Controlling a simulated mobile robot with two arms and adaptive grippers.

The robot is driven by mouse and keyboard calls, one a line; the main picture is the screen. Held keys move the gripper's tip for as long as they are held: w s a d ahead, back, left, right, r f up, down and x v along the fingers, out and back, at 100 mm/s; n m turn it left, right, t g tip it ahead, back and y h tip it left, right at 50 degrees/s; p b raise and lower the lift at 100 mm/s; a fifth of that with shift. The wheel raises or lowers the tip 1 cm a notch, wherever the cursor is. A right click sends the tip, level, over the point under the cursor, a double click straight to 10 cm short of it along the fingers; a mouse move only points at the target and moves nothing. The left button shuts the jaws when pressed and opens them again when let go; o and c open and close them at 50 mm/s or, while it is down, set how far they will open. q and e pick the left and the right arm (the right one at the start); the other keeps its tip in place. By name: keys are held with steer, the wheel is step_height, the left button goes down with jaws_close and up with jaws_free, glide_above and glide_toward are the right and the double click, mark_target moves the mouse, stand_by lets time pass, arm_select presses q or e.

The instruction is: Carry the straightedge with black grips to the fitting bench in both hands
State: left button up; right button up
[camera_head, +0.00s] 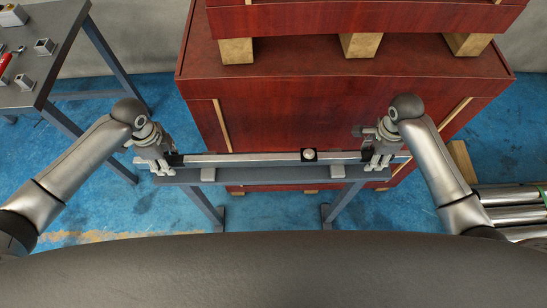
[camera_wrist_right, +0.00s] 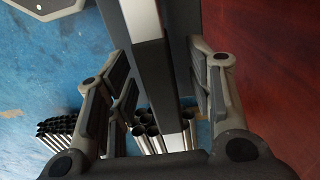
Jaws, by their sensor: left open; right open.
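A black grip shows beside each gripper. My left gripper (camera_head: 165,168) is open at the bar's left end. My right gripper (camera_head: 379,162) is open at its right end. In the right wrist view the straightedge (camera_wrist_right: 146,65) runs between the spread fingers of my right gripper (camera_wrist_right: 160,98), with gaps on both sides. The fingers partly hide the bar ends in the head view.
A grey bench (camera_head: 40,60) with small metal blocks and a red-handled tool stands at the upper left. Large red wooden crates (camera_head: 290,105) stand close behind the stand. Metal tubes (camera_head: 512,195) lie at the right. Blue floor is open at the left.

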arm_select(q)
jaws_close()
arm_select(e)
jaws_close()
arm_select(q)
steer(key=shift+r, duration=0.1)
